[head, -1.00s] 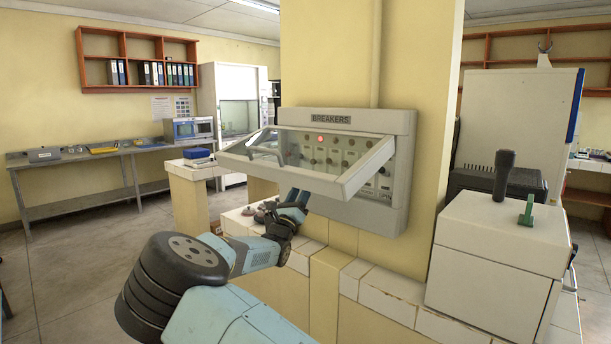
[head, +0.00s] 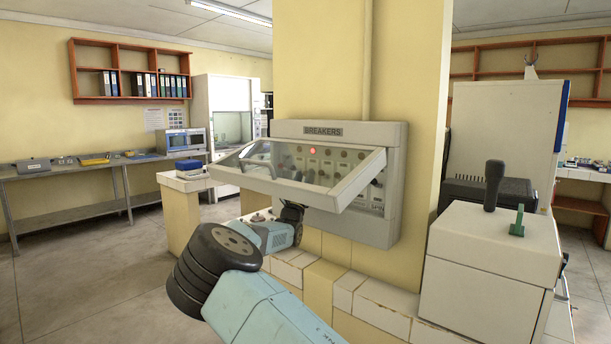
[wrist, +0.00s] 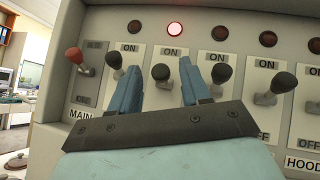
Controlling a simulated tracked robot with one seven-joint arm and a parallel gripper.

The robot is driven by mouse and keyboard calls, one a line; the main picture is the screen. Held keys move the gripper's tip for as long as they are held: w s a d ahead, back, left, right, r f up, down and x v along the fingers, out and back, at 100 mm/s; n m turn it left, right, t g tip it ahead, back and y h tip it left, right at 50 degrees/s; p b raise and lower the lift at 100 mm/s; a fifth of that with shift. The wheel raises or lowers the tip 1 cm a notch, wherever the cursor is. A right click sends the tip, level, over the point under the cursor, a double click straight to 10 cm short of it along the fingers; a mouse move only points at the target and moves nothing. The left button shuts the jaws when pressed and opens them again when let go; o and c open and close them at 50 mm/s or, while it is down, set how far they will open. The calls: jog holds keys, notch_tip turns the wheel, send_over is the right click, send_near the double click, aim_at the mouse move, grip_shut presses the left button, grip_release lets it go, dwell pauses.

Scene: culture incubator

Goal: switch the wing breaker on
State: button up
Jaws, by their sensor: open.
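The breaker box (head: 398,165) hangs on the yellow pillar, its clear-windowed cover (head: 335,200) swung outward. In the wrist view the panel has a row of lever switches. The MAIN lever (wrist: 74,57) has a red knob; the others have black knobs. My gripper (wrist: 158,70) is open, with its blue fingers either side of one black lever (wrist: 160,72). Its label below is hidden by my gripper, and no wing label can be read. A lit red lamp (wrist: 174,28) is above this lever. In the head view my fingertips are hidden behind the cover.
Another black lever (wrist: 221,73) is close right of my right finger, and one (wrist: 114,60) close by the left finger. The open cover overhangs my wrist. A tiled ledge (head: 350,290) runs below the box. A white cabinet (head: 490,265) stands to the right.

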jog(key=shift+x, duration=1)
jog(key=shift+c, duration=0.4)
grip_shut()
